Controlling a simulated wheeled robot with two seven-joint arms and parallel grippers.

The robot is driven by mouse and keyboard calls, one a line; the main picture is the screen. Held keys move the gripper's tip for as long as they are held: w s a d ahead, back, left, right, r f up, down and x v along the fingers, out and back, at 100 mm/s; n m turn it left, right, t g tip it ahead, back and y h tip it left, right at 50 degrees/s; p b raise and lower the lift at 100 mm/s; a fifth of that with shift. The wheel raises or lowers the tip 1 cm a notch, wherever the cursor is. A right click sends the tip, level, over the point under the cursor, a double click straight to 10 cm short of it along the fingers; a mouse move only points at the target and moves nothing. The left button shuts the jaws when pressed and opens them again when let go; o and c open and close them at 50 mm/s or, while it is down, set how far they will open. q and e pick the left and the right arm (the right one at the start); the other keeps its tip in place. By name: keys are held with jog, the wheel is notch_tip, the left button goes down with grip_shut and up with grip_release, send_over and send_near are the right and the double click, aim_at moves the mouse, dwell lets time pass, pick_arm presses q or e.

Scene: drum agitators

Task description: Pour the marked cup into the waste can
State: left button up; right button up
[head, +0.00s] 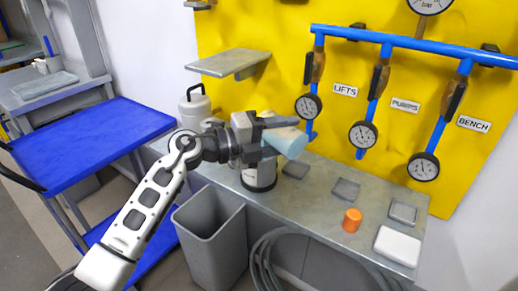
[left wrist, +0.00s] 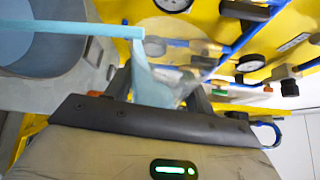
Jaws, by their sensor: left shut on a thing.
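My left gripper (head: 262,138) is shut on a light-blue cup (head: 288,142), held in the air above the steel bench. The cup is tilted well over, nearly on its side; its marking and contents cannot be made out. In the left wrist view a pale-blue, partly see-through shape (left wrist: 152,85) shows beyond the gripper, probably the cup. The grey waste can (head: 212,235) stands on the floor in front of the bench, below and left of the gripper; its visible inside looks empty. My right gripper is not in view.
A metal vessel with a dark base (head: 260,178) stands on the bench below the gripper. A blue cart (head: 90,140) is left. A grey hose (head: 265,262) hangs beside the can.

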pick_arm(q)
jog(key=shift+r, duration=0.15)
jog(key=shift+r+n+p, duration=0.1)
jog(key=shift+n+p, duration=0.2)
jog(key=shift+p, duration=0.05)
jog(key=shift+w+a+r+n+h, duration=0.1)
jog(key=shift+r+n+h, duration=0.05)
jog(key=shift+n+h, duration=0.15)
dwell(0.4)
jog(key=shift+w+n, duration=0.1)
jog(key=shift+n, duration=0.2)
